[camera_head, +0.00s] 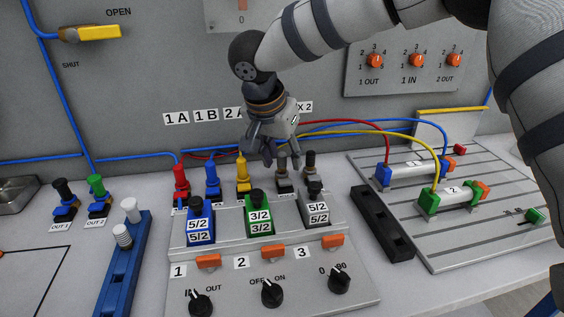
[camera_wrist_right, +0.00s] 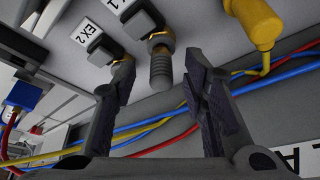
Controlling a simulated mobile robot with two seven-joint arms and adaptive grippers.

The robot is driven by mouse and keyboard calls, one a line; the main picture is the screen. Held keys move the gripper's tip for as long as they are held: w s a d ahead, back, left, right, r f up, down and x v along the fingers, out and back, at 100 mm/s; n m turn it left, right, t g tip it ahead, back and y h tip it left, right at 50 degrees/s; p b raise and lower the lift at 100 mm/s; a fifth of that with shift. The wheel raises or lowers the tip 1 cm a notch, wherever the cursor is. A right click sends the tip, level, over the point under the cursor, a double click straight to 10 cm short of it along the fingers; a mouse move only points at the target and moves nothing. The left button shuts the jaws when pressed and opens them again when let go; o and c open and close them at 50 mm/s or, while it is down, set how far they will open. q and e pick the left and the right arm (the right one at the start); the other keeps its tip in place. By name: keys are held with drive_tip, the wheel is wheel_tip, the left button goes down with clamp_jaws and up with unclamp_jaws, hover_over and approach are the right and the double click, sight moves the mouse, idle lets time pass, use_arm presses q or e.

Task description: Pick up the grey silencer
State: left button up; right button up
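My right gripper (camera_head: 268,158) reaches down over the back row of fittings behind the valve panel. In the right wrist view its two fingers (camera_wrist_right: 160,75) are apart. A grey ribbed silencer (camera_wrist_right: 160,68) with a brass collar shows in the gap between them, beside the label ending in 1; it is not clearly touched by either finger. Another brass-collared fitting by the EX 2 label is partly hidden behind the left finger. In the head view, a dark grey fitting (camera_head: 310,161) stands just right of the gripper. My left gripper is out of view.
Red (camera_head: 181,180), blue (camera_head: 213,180) and yellow (camera_head: 243,175) fittings stand left of the gripper. The yellow one is close in the wrist view (camera_wrist_right: 254,24). Tubes run behind. A blue rack (camera_head: 123,268) holds pale ribbed pieces.

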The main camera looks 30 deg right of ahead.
clamp_jaws()
